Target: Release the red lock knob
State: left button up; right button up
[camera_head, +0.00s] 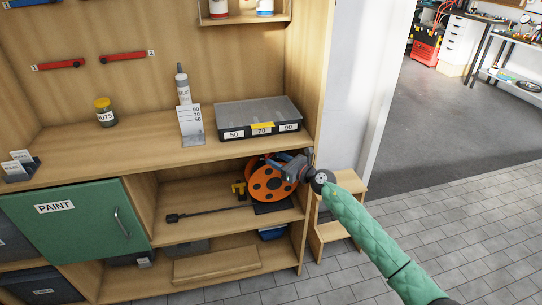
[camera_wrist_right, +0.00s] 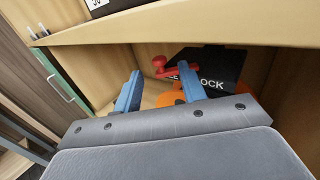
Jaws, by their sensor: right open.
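The red lock knob (camera_wrist_right: 160,67) shows in the right wrist view, a red T-shaped handle beside a black plate (camera_wrist_right: 215,68) lettered "LOCK". My right gripper (camera_wrist_right: 158,82) is open, its two blue fingers pointing into the shelf bay. The knob shows beyond the fingertips, between them and close to the right finger, which covers part of the plate's lettering. No grip on the knob is seen. In the head view my right gripper (camera_head: 288,164) is at an orange reel (camera_head: 268,187) with dark holes, partly covering it. The knob cannot be made out there. My left gripper is out of view.
The reel stands in an open bay under the worktop (camera_head: 160,146). A black rod (camera_head: 208,213) and a yellow clamp (camera_head: 239,189) lie left of it. A grey-lidded case (camera_head: 258,117) sits above. A wooden step stool (camera_head: 335,225) stands right of the bench.

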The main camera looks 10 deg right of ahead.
aim_at(268, 155)
jog(key=shift+x, duration=1.45)
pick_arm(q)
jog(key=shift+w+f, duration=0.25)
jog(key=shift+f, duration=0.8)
